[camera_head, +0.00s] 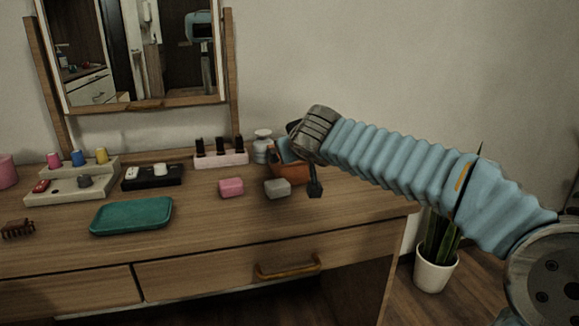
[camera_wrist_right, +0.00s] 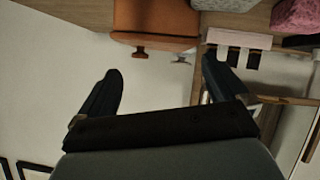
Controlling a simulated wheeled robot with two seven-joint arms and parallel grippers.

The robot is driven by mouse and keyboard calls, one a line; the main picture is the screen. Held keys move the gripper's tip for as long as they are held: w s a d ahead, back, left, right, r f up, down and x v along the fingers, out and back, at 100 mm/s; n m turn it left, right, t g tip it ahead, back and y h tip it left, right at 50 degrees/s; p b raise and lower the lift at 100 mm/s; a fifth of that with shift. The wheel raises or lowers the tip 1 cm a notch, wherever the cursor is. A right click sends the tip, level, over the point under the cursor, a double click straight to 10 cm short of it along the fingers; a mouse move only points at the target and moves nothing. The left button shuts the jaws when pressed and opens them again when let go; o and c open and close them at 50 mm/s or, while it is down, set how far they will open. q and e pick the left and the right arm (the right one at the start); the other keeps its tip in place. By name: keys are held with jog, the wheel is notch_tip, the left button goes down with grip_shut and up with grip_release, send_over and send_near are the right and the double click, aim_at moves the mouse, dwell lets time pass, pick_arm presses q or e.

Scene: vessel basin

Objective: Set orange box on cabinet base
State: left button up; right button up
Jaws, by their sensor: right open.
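The orange box (camera_head: 291,174) stands on the wooden dresser top, toward its back right, partly hidden behind my right gripper. It also shows upside down at the top of the right wrist view (camera_wrist_right: 155,20), with a small knob on its lower edge. My right gripper (camera_wrist_right: 161,70) is open and empty. The box lies beyond its fingertips, apart from them. In the head view my right gripper (camera_head: 303,165) hangs beside and in front of the box. I cannot single out a separate cabinet base; the wooden dresser (camera_head: 200,250) is the only cabinet. My left gripper is out of view.
Pink (camera_head: 231,187) and grey (camera_head: 278,188) blocks stand close left of the box. A white jar (camera_head: 263,147) and a pink rack (camera_head: 221,159) of dark bottles stand behind. A teal tray (camera_head: 131,215) lies left. A mirror (camera_head: 140,104) rises behind. A potted plant (camera_head: 436,268) stands on the floor.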

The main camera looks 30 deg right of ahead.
jog(key=p+x, duration=0.1)
jog(key=x, duration=0.4)
jog(key=shift+w+d, duration=0.1)
jog(key=shift+w, duration=0.3)
jog(key=c, duration=1.5)
jog(key=shift+r, duration=0.1)
jog(key=shift+r+p, duration=0.35)
jog(key=shift+r, duration=0.2)
notch_tip(320, 180, up, 2)
jog(key=shift+r+p, duration=0.1)
jog(key=shift+p, duration=0.25)
jog(key=s+d+r, duration=0.2)
jog(key=s+r, duration=0.1)
jog(key=s, duration=0.1)
jog(key=s+d+r, duration=0.2)
jog(key=s+r, duration=0.1)
jog(key=s, duration=0.1)
jog(key=s+d+r, duration=0.3)
jog(key=s, duration=0.1)
jog(key=shift+s+r+p, duration=0.1)
jog(key=shift+r+p, duration=0.1)
jog(key=shift+p, duration=0.1)
